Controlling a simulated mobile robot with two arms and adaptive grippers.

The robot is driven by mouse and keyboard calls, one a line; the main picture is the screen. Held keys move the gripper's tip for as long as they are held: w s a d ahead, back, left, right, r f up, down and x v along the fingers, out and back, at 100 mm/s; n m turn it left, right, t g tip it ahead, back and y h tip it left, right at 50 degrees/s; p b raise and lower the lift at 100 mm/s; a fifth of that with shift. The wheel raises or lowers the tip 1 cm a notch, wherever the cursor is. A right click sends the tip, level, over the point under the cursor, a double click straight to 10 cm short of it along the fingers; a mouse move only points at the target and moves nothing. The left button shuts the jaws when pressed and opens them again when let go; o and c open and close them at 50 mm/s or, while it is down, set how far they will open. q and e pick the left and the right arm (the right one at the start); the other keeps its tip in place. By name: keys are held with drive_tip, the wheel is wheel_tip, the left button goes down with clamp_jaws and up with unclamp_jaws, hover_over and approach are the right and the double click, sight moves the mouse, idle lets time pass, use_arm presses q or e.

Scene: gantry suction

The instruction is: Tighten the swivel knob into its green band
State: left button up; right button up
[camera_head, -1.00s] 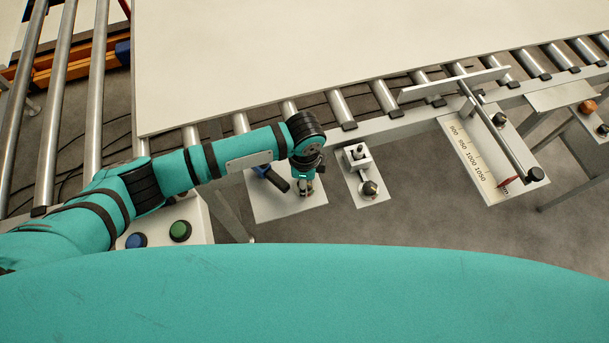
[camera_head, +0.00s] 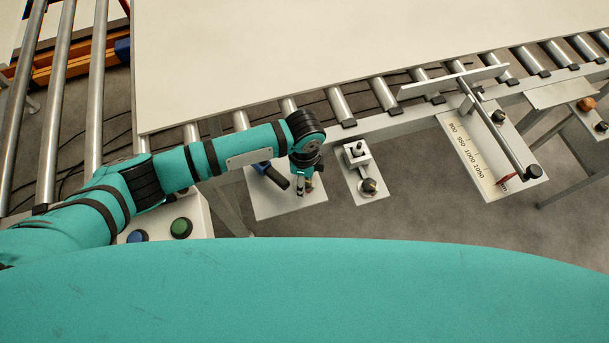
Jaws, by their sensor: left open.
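My left gripper (camera_head: 305,187) points down over a light plate on the near side of the conveyor, with its fingers apart and nothing seen between them. A black handle with a blue end (camera_head: 272,174) lies on that plate, just left of the fingers. To the right, a small plate carries a metal block and a dark round knob (camera_head: 369,186), apart from the gripper. I cannot tell for sure which knob is the swivel knob. No green band can be made out. My right gripper is out of view.
A large pale panel (camera_head: 330,50) lies on the roller conveyor. A box with a blue button (camera_head: 138,237) and a green button (camera_head: 181,228) stands below my left arm. A scale plate (camera_head: 470,160) with a rail, black knobs and a red pointer is at the right.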

use_arm(q)
wheel_tip(320, 180, up, 12)
idle(0.4)
